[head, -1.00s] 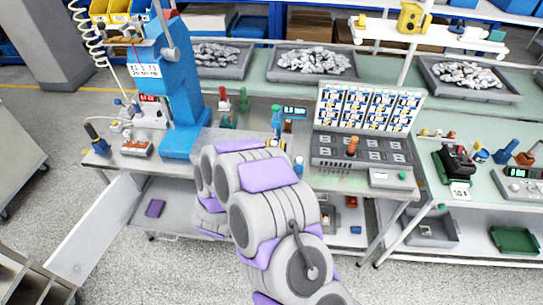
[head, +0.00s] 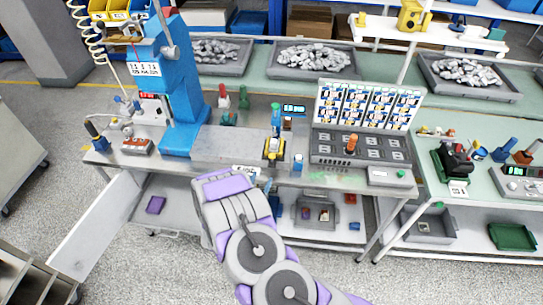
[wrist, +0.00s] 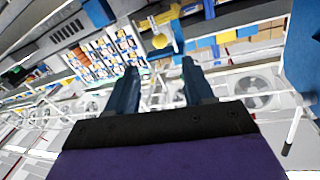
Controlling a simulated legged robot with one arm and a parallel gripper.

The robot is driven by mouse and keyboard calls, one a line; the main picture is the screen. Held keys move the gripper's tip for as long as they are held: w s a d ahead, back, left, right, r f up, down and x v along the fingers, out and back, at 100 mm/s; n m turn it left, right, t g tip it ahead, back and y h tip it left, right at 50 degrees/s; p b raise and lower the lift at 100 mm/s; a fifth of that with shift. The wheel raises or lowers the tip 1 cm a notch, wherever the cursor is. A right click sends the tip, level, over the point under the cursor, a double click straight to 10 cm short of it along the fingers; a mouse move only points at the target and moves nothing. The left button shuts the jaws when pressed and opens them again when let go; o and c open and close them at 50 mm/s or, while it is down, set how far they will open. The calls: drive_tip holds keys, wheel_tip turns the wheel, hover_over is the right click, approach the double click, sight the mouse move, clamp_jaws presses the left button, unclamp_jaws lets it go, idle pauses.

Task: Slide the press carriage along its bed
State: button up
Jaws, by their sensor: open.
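The blue press (head: 180,85) stands on the left part of the grey bench, with a white label on its head. A flat grey bed (head: 225,146) runs right from its foot. A small yellow and dark block (head: 273,149) sits at the bed's right end; I cannot tell for sure that it is the carriage. My gripper is in front of the bench's front edge, largely hidden behind my wrist in the head view. In the wrist view my gripper (wrist: 160,68) shows two dark blue fingers spread apart, with nothing between them.
A dark breaker test panel (head: 360,148) with an orange handle stands right of the bed. A green-capped bottle (head: 276,120) and a small blue-white bottle (head: 298,163) stand close to the block. Metal-filled trays (head: 310,58) line the back. A lower shelf holds small parts.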

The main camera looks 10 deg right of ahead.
sight(271, 159)
drive_tip(key=x, duration=1.2)
drive_tip(key=shift+w+d, duration=0.25)
drive_tip(key=shift+w, duration=0.1)
drive_tip(key=shift+c, duration=0.3)
clamp_jaws()
